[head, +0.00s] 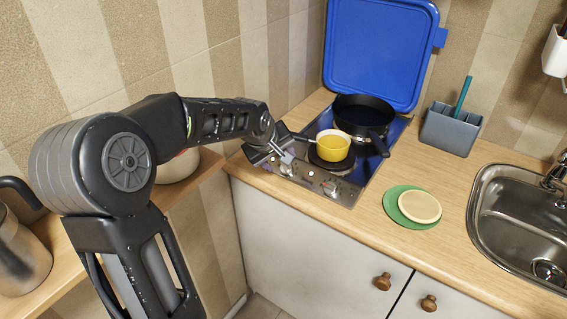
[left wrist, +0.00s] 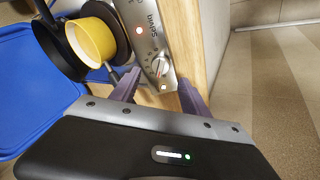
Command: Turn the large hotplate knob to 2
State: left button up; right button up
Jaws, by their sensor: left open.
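The hob's steel control panel (head: 318,182) runs along the counter's front edge. A dial knob (left wrist: 159,66) with printed marks sits near one end of the panel in the left wrist view. Another knob (head: 330,188) shows farther right on the panel in the head view. My left gripper (head: 284,157) is over the panel's left end. Its purple fingers are open (left wrist: 158,91), pointing at the dial knob with a gap between them. My right gripper is out of view.
A yellow pot (head: 332,145) stands on the front hotplate, and a black pan (head: 362,112) stands behind it. The blue lid (head: 376,50) is raised. A green plate (head: 393,206), grey caddy (head: 450,130) and sink (head: 520,225) are to the right.

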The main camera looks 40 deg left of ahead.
aim_at(284, 165)
pick_arm(q)
jog(key=x, duration=0.5)
jog(key=shift+w+f+p, duration=0.25)
jog(key=shift+f+p, duration=0.05)
jog(key=shift+p, duration=0.1)
jog(key=shift+c, duration=0.5)
grip_shut()
